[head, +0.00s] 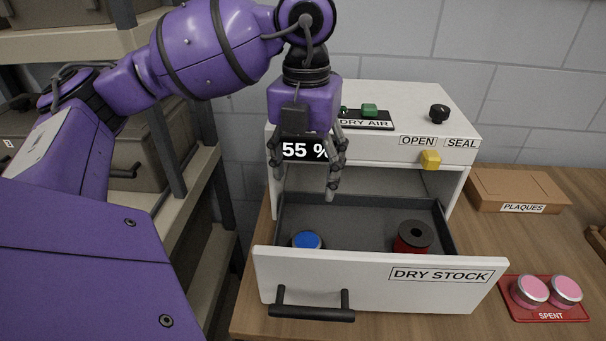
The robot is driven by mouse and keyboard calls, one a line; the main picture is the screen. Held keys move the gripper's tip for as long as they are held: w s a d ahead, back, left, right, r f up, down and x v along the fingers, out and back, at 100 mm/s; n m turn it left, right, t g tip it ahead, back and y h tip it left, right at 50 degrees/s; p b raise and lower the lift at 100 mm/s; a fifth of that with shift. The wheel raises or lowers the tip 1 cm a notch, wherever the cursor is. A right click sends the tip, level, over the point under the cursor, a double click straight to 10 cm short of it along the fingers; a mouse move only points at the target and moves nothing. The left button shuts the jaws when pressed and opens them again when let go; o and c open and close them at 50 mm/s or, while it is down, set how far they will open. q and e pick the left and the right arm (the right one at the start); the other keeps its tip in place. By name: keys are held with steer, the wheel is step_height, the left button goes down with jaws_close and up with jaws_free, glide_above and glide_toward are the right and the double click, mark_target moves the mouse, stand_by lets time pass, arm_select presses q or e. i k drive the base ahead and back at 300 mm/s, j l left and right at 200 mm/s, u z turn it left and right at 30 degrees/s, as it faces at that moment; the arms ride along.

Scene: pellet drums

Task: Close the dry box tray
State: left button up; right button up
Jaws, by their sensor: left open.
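The dry box (400,100) is a white cabinet on the wooden bench, with a dark knob (439,113) and a green button on top. Its tray (350,270), with a white front labelled DRY STOCK, is pulled well out. A black bar handle (312,305) is on the tray front at left. Inside the tray are a blue-topped item (307,241) and a red and black spool (413,237). My left gripper (308,188) is open, pointing down, above the tray's back left part and in front of the box face. It appears empty. My right gripper is not in view.
A yellow latch (430,159) sits beneath the OPEN and SEAL labels. A red SPENT mat (546,312) holds two pink-topped canisters at right. A cardboard PLAQUES box (517,190) stands behind it. Shelving with bins (150,150) stands close at left.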

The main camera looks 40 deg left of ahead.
mark_target(355, 268)
steer(key=k, duration=1)
